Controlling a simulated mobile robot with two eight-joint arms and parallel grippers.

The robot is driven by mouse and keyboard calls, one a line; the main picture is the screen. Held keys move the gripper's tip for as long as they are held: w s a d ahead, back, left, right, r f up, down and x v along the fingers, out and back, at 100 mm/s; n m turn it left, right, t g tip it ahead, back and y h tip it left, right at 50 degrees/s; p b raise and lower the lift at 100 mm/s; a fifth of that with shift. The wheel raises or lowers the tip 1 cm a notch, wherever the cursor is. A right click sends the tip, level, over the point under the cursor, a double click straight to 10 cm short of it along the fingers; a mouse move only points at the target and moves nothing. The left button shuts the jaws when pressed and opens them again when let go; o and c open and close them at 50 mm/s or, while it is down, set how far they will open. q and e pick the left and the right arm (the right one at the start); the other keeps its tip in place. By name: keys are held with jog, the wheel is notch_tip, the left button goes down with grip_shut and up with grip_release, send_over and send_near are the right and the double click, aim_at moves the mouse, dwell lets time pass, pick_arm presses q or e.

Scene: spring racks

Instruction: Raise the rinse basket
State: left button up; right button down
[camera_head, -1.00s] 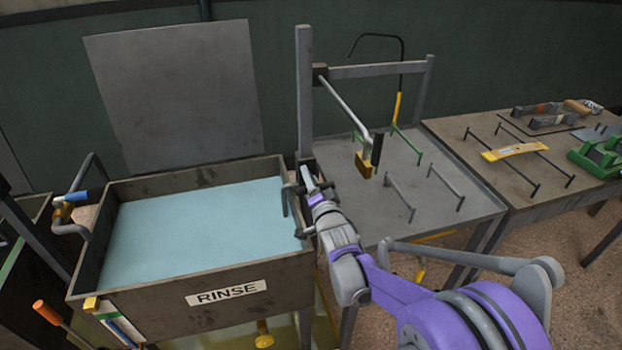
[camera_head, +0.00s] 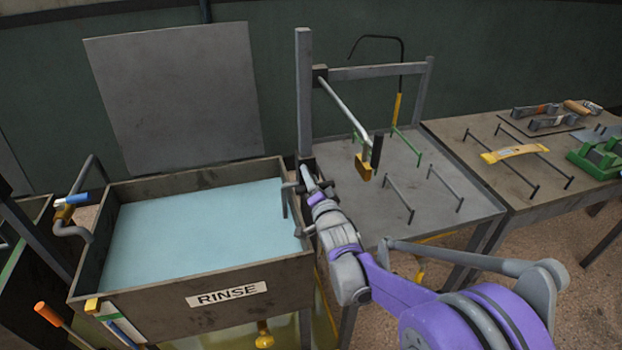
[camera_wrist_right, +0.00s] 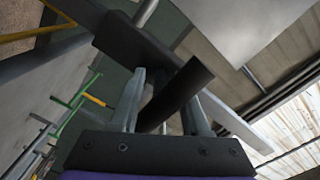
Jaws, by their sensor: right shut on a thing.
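The grey rinse tank (camera_head: 180,305) marked RINSE holds pale blue liquid (camera_head: 200,225). No basket shows above the liquid. A dark bracket (camera_head: 284,205) with a short bar sits at the tank's right rim. My right gripper (camera_head: 309,182) is at this rim, below the grey post. In the right wrist view, its fingers (camera_wrist_right: 163,105) are shut on a dark cylindrical handle (camera_wrist_right: 184,82), which passes between them at a slant. How the handle joins the bracket or the basket is hidden. My left gripper is not in view.
A grey post (camera_head: 304,90) rises behind the right rim. A lever (camera_head: 345,105) with a yellow block (camera_head: 363,167) and black grip hangs over the grey table (camera_head: 440,215), right of my gripper. A grey panel (camera_head: 175,95) stands behind the tank.

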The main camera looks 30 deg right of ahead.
aim_at(306, 118)
notch_tip(306, 118, up, 15)
jog(key=p, duration=0.6)
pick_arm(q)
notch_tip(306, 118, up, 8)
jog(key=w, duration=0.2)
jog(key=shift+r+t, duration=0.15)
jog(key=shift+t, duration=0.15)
pick_arm(e)
jog(key=shift+w+r, duration=0.1)
jog(key=shift+r, duration=0.3)
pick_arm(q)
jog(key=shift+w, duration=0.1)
pick_arm(e)
jog(key=shift+d, duration=0.1)
jog(key=c, duration=0.6)
grip_release()
jog(key=shift+o, duration=0.2)
jog(key=shift+f, duration=0.1)
jog(key=shift+s, duration=0.2)
jog(key=shift+s, duration=0.2)
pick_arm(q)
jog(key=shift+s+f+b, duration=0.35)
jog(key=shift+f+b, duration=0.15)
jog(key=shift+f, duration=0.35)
pick_arm(e)
jog(key=v, duration=1)
jog(key=shift+s, duration=0.15)
